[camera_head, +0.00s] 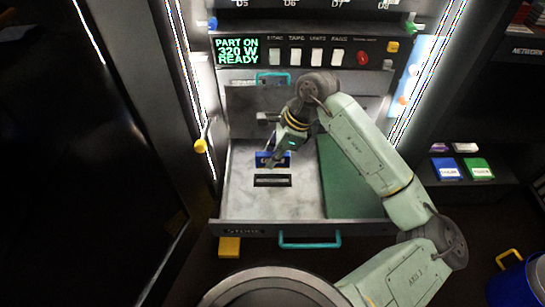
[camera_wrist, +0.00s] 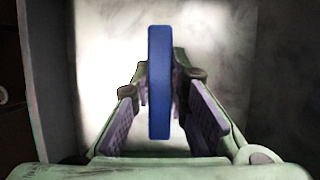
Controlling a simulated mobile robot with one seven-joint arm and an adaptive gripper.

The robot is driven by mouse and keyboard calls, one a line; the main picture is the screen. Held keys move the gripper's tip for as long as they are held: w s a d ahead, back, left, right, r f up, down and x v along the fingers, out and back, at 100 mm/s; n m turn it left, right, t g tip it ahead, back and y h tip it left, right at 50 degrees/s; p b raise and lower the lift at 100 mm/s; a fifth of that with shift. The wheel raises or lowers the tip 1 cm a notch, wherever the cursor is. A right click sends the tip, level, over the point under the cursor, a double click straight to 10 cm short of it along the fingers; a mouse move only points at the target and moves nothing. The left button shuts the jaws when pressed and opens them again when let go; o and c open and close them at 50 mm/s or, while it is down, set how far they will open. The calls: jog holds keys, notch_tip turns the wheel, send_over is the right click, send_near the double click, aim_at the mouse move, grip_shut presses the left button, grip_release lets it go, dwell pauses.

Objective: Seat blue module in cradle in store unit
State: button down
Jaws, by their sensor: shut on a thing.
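The blue module (camera_head: 273,158) is upright inside the open store unit drawer (camera_head: 236,207). My gripper (camera_head: 278,151) reaches down into the drawer from above and is shut on the module. In the wrist view the module (camera_wrist: 159,95) shows edge-on as a tall, thin blue slab between the two finger pads of my gripper (camera_wrist: 165,88).
A green panel (camera_head: 345,178) fills the drawer's right side. The drawer front has a teal handle (camera_head: 309,240). The unit's display (camera_head: 237,51) reads "PART ON 320 W READY". Blue (camera_head: 446,168) and green (camera_head: 477,169) boxes sit on a shelf at the right.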

jog(key=shift+f+b, duration=2.8)
jog(key=shift+b, duration=0.2)
jog(key=shift+b, duration=0.95)
jog(key=shift+f+b, duration=0.5)
jog(key=shift+b, duration=0.05)
jog(key=c, duration=1.5)
grip_release()
jog(key=v, duration=1.2)
